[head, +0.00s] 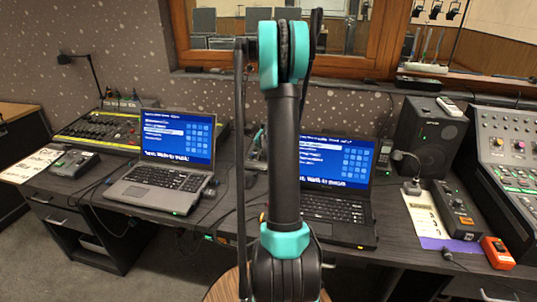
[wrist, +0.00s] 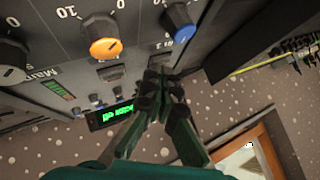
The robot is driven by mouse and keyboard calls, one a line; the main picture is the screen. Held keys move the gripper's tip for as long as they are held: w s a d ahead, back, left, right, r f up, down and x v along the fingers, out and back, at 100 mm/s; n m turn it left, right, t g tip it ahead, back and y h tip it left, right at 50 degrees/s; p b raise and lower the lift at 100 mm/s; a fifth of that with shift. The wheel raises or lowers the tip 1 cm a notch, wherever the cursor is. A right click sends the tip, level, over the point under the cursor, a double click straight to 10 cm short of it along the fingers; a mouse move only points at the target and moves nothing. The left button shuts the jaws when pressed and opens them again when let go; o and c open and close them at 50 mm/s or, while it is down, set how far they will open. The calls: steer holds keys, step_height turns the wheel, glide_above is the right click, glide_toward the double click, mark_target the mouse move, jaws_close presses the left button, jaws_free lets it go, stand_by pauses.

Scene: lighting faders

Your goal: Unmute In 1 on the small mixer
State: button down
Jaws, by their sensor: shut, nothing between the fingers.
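The small mixer (wrist: 135,45) fills the upper left of the wrist view, seen upside down and close. It has an orange knob (wrist: 104,47), a blue knob (wrist: 178,17) near the In 1 label (wrist: 160,42), and a lit green display (wrist: 117,113). A small button (wrist: 110,72) sits below the orange knob. My gripper (wrist: 160,82) is shut and empty, its fingertips at the panel just below the In 1 label. They cover what lies there; I cannot tell whether they touch. In the head view, my arm hides most of that spot.
In the head view, two laptops (head: 160,170) (head: 335,185) stand on the desk either side of my arm. A larger mixing desk (head: 95,130) is at left, a speaker (head: 430,135) and a console (head: 510,150) at right. A window is behind.

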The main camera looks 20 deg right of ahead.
mark_target(258, 152)
steer(key=shift+r, duration=0.3)
steer(key=shift+s+a+r, duration=0.15)
steer(key=shift+r, duration=1.3)
steer(key=shift+s+a+r, duration=0.1)
steer(key=shift+s+r, duration=0.05)
steer(key=shift+r, duration=1.3)
